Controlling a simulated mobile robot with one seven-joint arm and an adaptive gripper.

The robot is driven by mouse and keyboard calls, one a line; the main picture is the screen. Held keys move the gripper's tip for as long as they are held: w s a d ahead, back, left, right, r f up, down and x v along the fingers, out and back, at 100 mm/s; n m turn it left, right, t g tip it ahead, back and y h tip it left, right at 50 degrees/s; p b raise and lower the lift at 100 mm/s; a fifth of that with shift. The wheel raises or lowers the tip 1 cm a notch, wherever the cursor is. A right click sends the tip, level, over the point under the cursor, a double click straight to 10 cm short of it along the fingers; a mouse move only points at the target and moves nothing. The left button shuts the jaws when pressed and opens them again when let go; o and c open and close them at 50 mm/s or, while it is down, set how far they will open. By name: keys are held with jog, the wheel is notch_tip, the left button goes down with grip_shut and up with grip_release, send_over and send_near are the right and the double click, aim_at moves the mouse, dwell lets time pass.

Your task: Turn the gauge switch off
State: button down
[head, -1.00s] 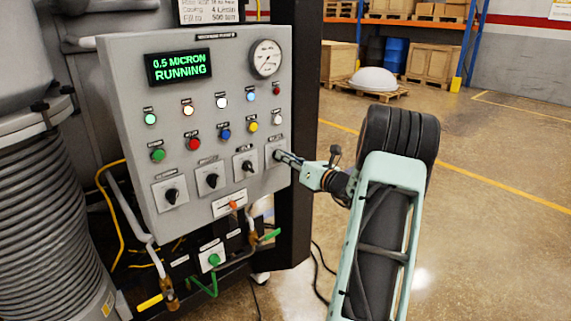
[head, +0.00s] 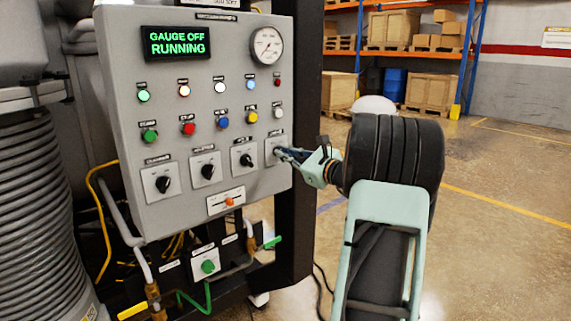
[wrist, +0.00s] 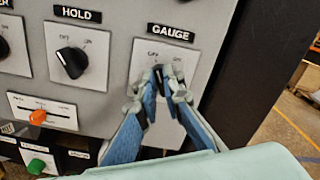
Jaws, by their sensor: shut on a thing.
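The gauge switch (wrist: 158,75) is a black rotary knob on a pale square plate under a "GAUGE" label in the wrist view. My gripper (wrist: 165,82) is shut on the knob, one blue-padded finger on each side. In the head view my gripper (head: 281,153) reaches the rightmost knob of the bottom row, and its fingers hide that knob. The display (head: 177,42) on the grey control panel (head: 120,110) reads "GAUGE OFF" over "RUNNING".
The hold knob (wrist: 72,62) is left of the gauge plate. An orange slider (wrist: 38,117) and a green button (wrist: 37,166) lie below it. A dark post (head: 305,110) stands at the panel's right edge. Open floor lies further right.

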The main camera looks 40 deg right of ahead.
jog(key=shift+n+b, duration=0.3)
dwell(0.4)
jog(key=c, duration=2.1)
grip_release()
jog(key=s, duration=0.8)
jog(key=s+d, duration=0.1)
jog(key=s, duration=0.3)
